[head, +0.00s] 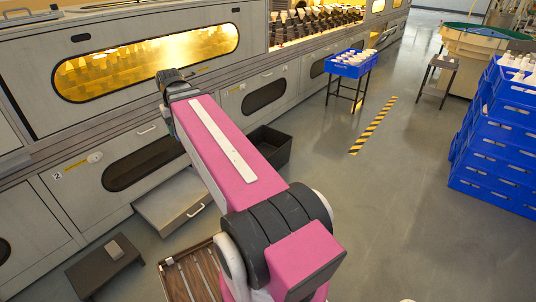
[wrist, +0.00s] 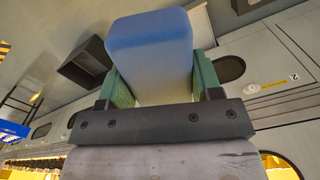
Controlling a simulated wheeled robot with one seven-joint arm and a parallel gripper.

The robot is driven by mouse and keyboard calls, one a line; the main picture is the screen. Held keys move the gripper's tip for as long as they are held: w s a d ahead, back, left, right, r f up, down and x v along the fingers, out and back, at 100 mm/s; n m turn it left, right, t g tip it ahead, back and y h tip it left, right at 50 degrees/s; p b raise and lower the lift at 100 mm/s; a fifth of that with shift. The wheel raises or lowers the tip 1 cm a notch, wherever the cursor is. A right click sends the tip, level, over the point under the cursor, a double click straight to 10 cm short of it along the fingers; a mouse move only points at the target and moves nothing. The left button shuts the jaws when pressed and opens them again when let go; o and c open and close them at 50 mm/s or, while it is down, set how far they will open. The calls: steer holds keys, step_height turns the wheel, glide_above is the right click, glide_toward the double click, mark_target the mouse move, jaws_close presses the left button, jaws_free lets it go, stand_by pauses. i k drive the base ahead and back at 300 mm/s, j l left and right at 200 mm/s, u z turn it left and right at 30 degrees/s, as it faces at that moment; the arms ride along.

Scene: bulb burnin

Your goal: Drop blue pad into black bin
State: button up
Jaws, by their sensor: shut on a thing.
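My gripper (wrist: 163,80) is shut on the blue pad (wrist: 150,30), a rounded block with a blue face and paler sides, held between its two green fingers in the wrist view. In the head view my arm reaches forward and hides the fingers and the pad. The black bin (head: 272,149) stands open on the floor against the machine front, partly behind my arm. It also shows in the wrist view (wrist: 84,62), left of the pad and apart from it.
A blue crate (head: 351,66) of pale items sits on a black stand. Stacked blue crates (head: 495,150) stand at the right. The floor (head: 400,200) at right is clear.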

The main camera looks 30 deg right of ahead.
mark_target(266, 156)
steer(key=i+l+z, duration=0.25)
steer(key=i+l, duration=0.5)
steer(key=l, duration=0.35)
steer(key=i+l+z, duration=0.3)
steer(key=i+l, duration=0.5)
steer(key=l, duration=0.15)
